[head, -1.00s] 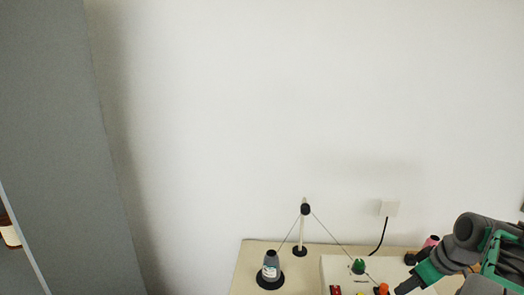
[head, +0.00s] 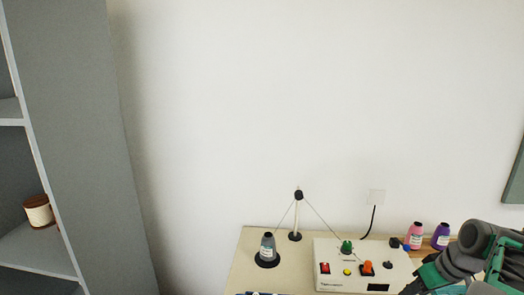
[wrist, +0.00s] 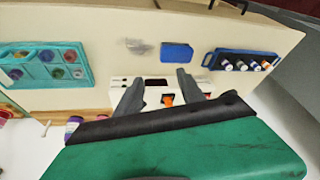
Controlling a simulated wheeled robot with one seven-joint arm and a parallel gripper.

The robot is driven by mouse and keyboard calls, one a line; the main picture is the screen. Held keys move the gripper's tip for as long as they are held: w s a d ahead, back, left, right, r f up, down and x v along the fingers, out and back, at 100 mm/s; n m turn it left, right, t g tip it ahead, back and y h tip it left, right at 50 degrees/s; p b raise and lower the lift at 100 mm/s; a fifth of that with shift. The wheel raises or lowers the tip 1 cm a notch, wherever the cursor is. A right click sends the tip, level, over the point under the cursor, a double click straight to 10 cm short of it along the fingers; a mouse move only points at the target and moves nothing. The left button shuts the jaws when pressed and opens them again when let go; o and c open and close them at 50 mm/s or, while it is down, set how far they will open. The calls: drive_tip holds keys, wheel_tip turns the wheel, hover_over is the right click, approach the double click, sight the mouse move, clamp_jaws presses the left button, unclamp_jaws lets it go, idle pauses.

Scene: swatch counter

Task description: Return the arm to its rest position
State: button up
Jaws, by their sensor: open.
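My gripper shows in the wrist view (wrist: 157,95), with its two dark fingers spread apart and nothing between them. Behind the fingers is the white control box on the counter. In the head view my grey and green arm is at the lower right, in front of the right end of the control box (head: 330,252); the fingertips cannot be made out clearly there. The box has a green knob, an orange switch, and red and yellow buttons on top.
The cream counter (head: 240,275) holds a grey thread cone (head: 268,246) and a thread stand (head: 296,222). Pink (head: 416,235) and purple (head: 441,236) bottles stand near my arm. In the wrist view are a teal tray (wrist: 85,62), a blue block (wrist: 176,52) and a dark blue rack (wrist: 240,62).

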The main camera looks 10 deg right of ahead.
drive_tip(key=s+a+f+m+g, duration=0.3)
drive_tip(key=s+a+f+m, duration=0.3)
drive_tip(key=s+f+m, duration=0.4)
drive_tip(key=w+a+r+n+t, duration=0.1)
drive_tip(key=a+r+n, duration=0.2)
drive_tip(key=a, duration=0.5)
drive_tip(key=w+a+r+n, duration=0.1)
drive_tip(key=a+r+n, duration=0.2)
drive_tip(key=a, duration=0.5)
drive_tip(key=w+a+r+n+t+h, duration=0.1)
drive_tip(key=w+a+r+n, duration=0.1)
drive_tip(key=a, duration=0.7)
drive_tip(key=shift+r+n+t, duration=0.3)
drive_tip(key=shift+r+n, duration=0.35)
drive_tip(key=shift+n, duration=0.05)
